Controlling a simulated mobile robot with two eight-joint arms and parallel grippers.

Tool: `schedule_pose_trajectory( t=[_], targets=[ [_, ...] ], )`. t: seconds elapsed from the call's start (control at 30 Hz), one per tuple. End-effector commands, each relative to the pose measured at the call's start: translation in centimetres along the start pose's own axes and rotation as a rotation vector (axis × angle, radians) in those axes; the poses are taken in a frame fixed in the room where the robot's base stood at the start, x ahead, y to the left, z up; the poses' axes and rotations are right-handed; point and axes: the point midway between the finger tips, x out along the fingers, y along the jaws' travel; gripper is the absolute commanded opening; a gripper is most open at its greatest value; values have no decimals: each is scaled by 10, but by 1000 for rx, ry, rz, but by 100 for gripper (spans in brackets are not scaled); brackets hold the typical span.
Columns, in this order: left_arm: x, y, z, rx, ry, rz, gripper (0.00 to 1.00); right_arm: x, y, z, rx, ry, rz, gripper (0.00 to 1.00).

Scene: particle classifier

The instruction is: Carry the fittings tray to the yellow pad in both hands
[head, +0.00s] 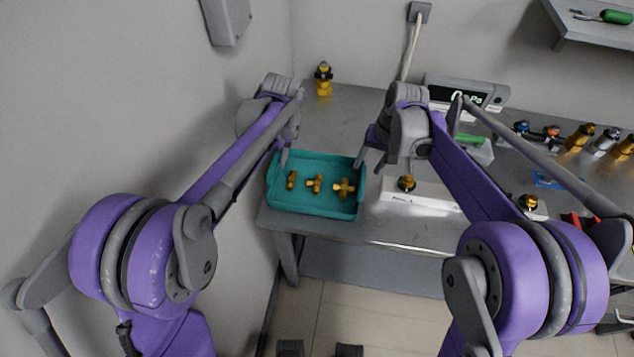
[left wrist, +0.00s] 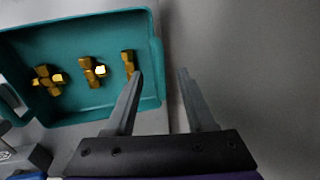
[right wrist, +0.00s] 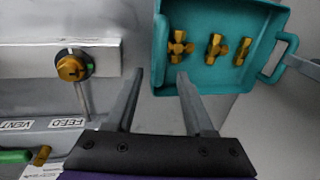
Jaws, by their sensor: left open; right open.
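The teal fittings tray (head: 315,211) sits on the left end of the grey bench with three brass fittings (head: 315,184) in it. My left gripper (head: 283,158) is open at the tray's left end. In the left wrist view its fingers (left wrist: 160,73) appear either side of the tray's end wall (left wrist: 156,60). My right gripper (head: 370,158) is open at the right end. In the right wrist view its fingers (right wrist: 160,74) appear either side of the near handle (right wrist: 160,45). Whether either gripper touches the tray is unclear. I see no yellow pad.
A white panel with a brass-and-black knob (head: 407,183) lies just right of the tray. A display box (head: 466,91) and several fittings stand along the right. The wall is close on the left.

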Motion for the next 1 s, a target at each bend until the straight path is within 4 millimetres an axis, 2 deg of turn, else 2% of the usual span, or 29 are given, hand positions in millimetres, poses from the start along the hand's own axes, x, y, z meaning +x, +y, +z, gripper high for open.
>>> schedule_pose_trajectory(
  t=[0.1, 0.3, 0.73, 1.0],
  targets=[
    [22, 0, 0, -1, 0, 0, 55, 22, 0, 0, -1, 0, 0, 53],
    [45, 0, 0, 0, 0, 0, 55, 45, 0, 0, -1, 1, 0, 53],
    [53, 0, 0, 0, 0, 0, 55, 53, 0, 0, 0, 1, 0, 53],
    [53, 0, 0, 0, 0, 0, 6, 52, 0, 0, 0, 1, 0, 5]
  ],
)
